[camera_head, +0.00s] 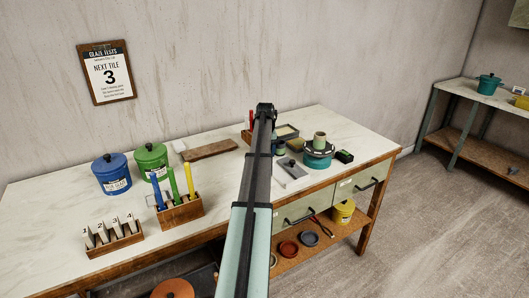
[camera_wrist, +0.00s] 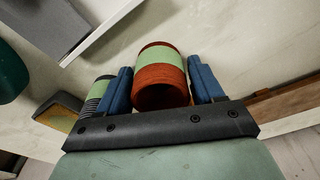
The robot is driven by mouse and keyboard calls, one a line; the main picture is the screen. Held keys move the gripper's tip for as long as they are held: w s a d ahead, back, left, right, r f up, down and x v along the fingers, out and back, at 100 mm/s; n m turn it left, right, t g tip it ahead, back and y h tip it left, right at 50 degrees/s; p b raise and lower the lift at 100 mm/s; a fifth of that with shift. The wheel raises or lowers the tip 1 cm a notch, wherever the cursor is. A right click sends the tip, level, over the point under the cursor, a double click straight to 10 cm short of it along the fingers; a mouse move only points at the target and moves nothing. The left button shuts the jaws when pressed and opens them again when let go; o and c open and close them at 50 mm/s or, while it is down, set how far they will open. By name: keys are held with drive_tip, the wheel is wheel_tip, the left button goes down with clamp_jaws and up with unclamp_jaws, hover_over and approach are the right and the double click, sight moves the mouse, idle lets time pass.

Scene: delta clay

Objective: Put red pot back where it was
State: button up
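The red pot (camera_wrist: 160,84), a ridged red cylinder with a pale green band, is between the two blue fingers of my gripper (camera_wrist: 160,85) in the wrist view. In the head view my arm reaches to the back of the bench and hides the pot and fingers.
A dark ridged jar with a green band (camera_wrist: 98,95) stands close beside my left-hand finger in the wrist view. On the bench (camera_head: 50,205) are a wooden board (camera_head: 208,150), blue pot (camera_head: 111,174), green pot (camera_head: 151,161), grey box (camera_head: 291,173) and teal turntable (camera_head: 317,155).

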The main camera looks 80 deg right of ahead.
drive_tip(key=shift+o, duration=1.1)
drive_tip(key=shift+r, duration=0.1)
wheel_tip(320, 180, up, 12)
drive_tip(key=a, duration=0.1)
drive_tip(key=shift+s, duration=0.25)
drive_tip(key=shift+a, duration=0.1)
